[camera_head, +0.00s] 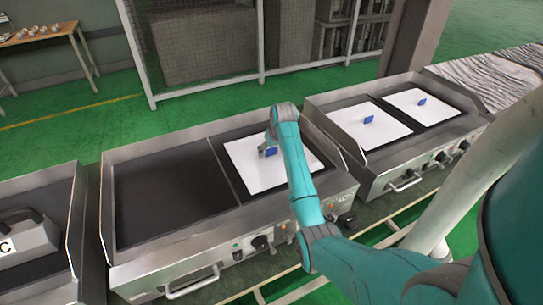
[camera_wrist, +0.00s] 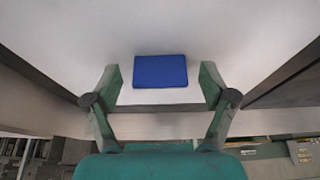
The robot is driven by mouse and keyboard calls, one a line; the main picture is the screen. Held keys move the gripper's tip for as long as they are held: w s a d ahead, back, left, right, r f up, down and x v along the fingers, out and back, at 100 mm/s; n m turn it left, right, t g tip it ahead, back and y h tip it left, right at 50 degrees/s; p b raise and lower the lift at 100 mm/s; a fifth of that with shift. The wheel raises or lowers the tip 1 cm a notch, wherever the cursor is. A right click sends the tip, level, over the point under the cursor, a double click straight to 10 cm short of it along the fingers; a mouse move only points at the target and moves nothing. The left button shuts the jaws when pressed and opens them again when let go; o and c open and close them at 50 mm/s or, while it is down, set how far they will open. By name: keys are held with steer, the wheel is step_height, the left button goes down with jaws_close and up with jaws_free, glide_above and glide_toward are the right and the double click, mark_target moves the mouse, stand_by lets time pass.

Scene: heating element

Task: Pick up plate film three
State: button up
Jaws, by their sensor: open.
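A white plate film (camera_head: 250,174) with a small blue block (camera_head: 271,151) on it lies on the right half of the middle griddle. My gripper (camera_head: 268,148) is over this film at the blue block. In the wrist view, my gripper (camera_wrist: 160,76) is open, with one finger on either side of the blue block (camera_wrist: 160,71) and gaps between. Two more white films, the near one (camera_head: 352,129) and the far one (camera_head: 404,107), lie on the right griddle, each with a blue block. No number shows on any film.
The left half of the middle griddle (camera_head: 165,195) is bare. Raised metal side walls (camera_head: 335,142) separate the griddles. A grey object marked C (camera_head: 28,238) sits on the left griddle. A mesh fence (camera_head: 205,45) stands behind.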

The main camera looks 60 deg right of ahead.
steer(key=c, duration=1.3)
steer(key=shift+r, duration=0.1)
